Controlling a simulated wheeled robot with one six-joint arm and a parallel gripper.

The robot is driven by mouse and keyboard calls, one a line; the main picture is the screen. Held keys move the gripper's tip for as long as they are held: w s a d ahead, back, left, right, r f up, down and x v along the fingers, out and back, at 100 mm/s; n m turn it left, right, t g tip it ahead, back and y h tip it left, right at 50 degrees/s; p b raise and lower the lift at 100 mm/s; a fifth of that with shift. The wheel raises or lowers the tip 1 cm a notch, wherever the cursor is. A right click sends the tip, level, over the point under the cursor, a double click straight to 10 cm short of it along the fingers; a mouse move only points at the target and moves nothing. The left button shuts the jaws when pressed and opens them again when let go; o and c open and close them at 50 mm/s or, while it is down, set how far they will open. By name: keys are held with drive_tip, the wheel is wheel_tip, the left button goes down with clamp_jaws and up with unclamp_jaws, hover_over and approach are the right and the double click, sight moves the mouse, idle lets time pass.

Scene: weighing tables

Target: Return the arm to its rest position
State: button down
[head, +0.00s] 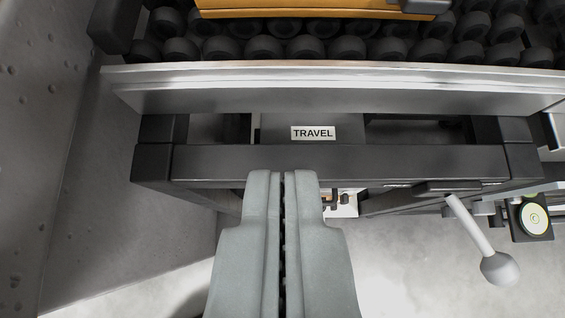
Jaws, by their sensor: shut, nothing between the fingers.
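My gripper (282,178) shows at the bottom centre of the head view, its two grey fingers side by side and shut with nothing between them. The fingertips overlap the lower edge of a dark metal frame (400,162) in the picture; I cannot tell whether they touch it. The rest of the arm is out of view.
Above are a metal rail (330,88), dark rollers (265,47) and an orange piece (310,8). A lever with a round knob (500,268) juts out at right, near a round level (534,218). A grey wall (50,110) stands left; pale floor (410,270) is below.

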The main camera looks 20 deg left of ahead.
drive_tip(key=s+r+m+t+h, duration=0.2)
drive_tip(key=s+r+t, duration=0.2)
drive_tip(key=s+r, duration=0.7)
drive_tip(key=s+d+r+m+t+h, duration=0.1)
drive_tip(key=s+r+t, duration=0.3)
drive_tip(key=s+r, duration=0.7)
wheel_tip(320, 180, up, 8)
drive_tip(key=shift+s+d+r+m+h, duration=0.15)
drive_tip(key=shift+s+r+m+h, duration=0.2)
drive_tip(key=shift+m, duration=0.45)
drive_tip(key=shift+w+f, duration=0.1)
drive_tip(key=shift+f, duration=0.05)
